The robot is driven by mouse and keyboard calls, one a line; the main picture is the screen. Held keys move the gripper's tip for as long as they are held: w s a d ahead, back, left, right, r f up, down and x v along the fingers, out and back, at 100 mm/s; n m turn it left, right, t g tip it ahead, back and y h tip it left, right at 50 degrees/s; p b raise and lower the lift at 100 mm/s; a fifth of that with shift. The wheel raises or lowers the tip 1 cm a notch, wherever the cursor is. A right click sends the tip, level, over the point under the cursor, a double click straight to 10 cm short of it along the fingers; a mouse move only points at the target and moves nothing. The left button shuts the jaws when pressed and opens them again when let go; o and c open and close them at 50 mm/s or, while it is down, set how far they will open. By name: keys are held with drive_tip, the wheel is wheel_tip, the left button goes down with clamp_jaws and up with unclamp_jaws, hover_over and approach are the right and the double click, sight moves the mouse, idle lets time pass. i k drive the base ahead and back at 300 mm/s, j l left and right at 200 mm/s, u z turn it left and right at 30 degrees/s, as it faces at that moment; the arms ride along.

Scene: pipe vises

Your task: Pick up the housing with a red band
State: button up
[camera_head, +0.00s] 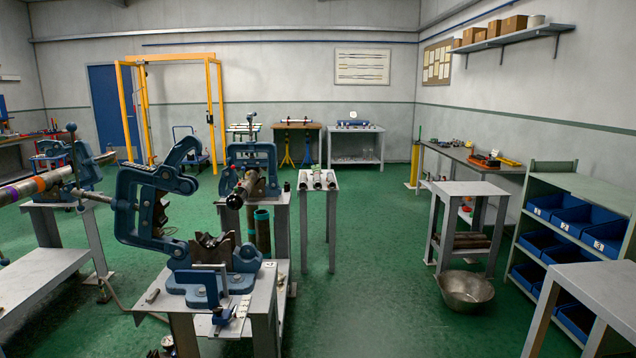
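I cannot make out a housing with a red band for certain. A small red item (466,209) shows on the lower part of the back right bench, too small to identify. A red and dark item (487,160) lies on top of that bench. My gripper is not in view.
An open blue vise (150,200) stands on a near table (262,300) with small metal parts. Another vise (252,160) holds a pipe behind it. A narrow table (333,200) bears short pipes. Blue bins (568,218) fill a right shelf. Green floor (385,270) is clear centrally.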

sight(317, 180)
drive_tip(key=i+u, duration=0.15)
drive_tip(key=i, duration=3.7)
drive_tip(key=i+j+z, duration=0.15)
drive_tip(key=i+z, duration=0.25)
drive_tip(key=i, duration=0.3)
drive_tip(key=i+j+z, duration=0.4)
drive_tip(key=i, duration=0.25)
drive_tip(key=i+j+z, duration=0.4)
drive_tip(key=i+j, duration=0.1)
drive_tip(key=i, duration=0.1)
